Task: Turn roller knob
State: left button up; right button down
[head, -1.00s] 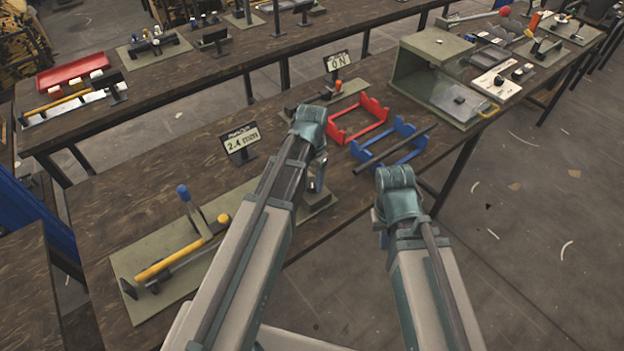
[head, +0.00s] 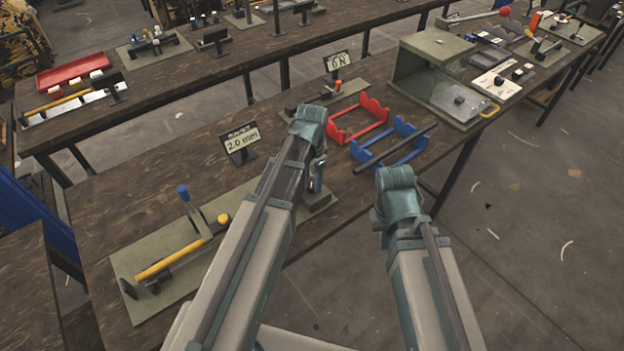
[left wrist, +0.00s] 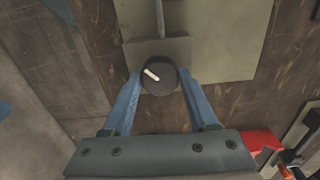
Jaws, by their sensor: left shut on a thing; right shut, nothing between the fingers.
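The roller knob (left wrist: 160,78) is a round black knob with a white pointer line, seen in the left wrist view at the edge of a grey-green plate. The fingers of my left gripper (left wrist: 160,90) are shut on it, one blue finger on each side. In the head view my left gripper (head: 317,178) is partly hidden behind my arm, and the knob is hidden. A small sign (head: 240,142) on the bench reads 2.0 mm. My right arm is at the lower right of the head view; its fingertips are hidden behind its wrist.
A press with a yellow bar (head: 168,261) and a blue-tipped lever (head: 187,196) stands left of my left arm. A red rack (head: 358,122) and a blue rack (head: 392,148) with a dark rod stand to the right. Bench space behind the sign is clear.

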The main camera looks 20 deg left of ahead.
aim_at(313, 183)
pick_arm(q)
jog(key=o, duration=1.4)
jog(key=shift+r, duration=0.15)
notch_tip(313, 183, up, 14)
jog(key=p, duration=1.4)
jog(key=shift+f, duration=0.25)
jog(key=s+d+f+n+b, duration=0.1)
jog(key=s+d+f+b, duration=0.1)
jog(key=s+d, duration=0.1)
jog(key=s+d+f+n+b, duration=0.1)
jog(key=s+d+f+b, duration=0.1)
jog(key=s, duration=0.4)
jog(key=s+d+f+n+y+b, duration=0.1)
jog(key=s+d+f+n+b, duration=0.1)
jog(key=s+d, duration=0.3)
jog(key=shift+s+d+f+b, duration=0.2)
jog(key=shift+d+f+b, duration=0.15)
jog(key=shift+f+b, duration=0.3)
